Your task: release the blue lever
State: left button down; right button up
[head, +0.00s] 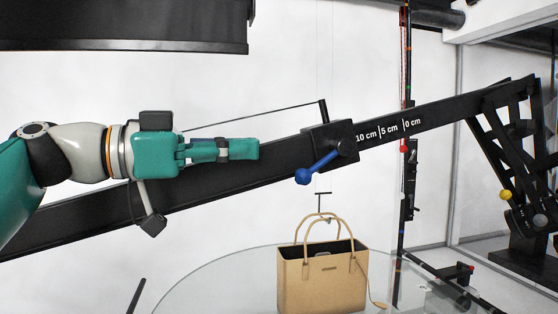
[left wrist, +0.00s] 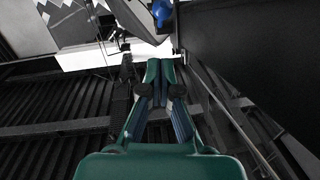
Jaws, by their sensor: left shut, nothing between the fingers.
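The blue lever (head: 318,168) sticks out of a black slider block (head: 330,138) on the long black beam, its round knob at the lower left. The knob also shows at the top of the left wrist view (left wrist: 161,14). My left gripper (head: 257,149) is green, shut and empty. It points right in front of the beam, to the left of the lever and apart from it. In the left wrist view its fingers (left wrist: 160,66) lie together. My right gripper is not in view.
The black beam (head: 450,112) slopes up to the right, with 10 cm, 5 cm and 0 cm marks. A tan handbag (head: 322,280) stands below the lever on a round glass turntable (head: 215,285). A yellow knob (head: 506,195) is at the right. White wall lies behind.

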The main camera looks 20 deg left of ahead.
aim_at(278, 168)
pick_arm(q)
jog(key=w+d, duration=0.1)
jog(key=w+d+f, duration=0.1)
jog(key=d, duration=0.1)
jog(key=shift+w+d+f, duration=0.1)
jog(key=shift+w+f, duration=0.2)
jog(key=shift+w, duration=0.1)
jog(key=shift+w+d+f, duration=0.4)
jog(key=shift+w+f, duration=0.05)
jog(key=shift+f, duration=0.15)
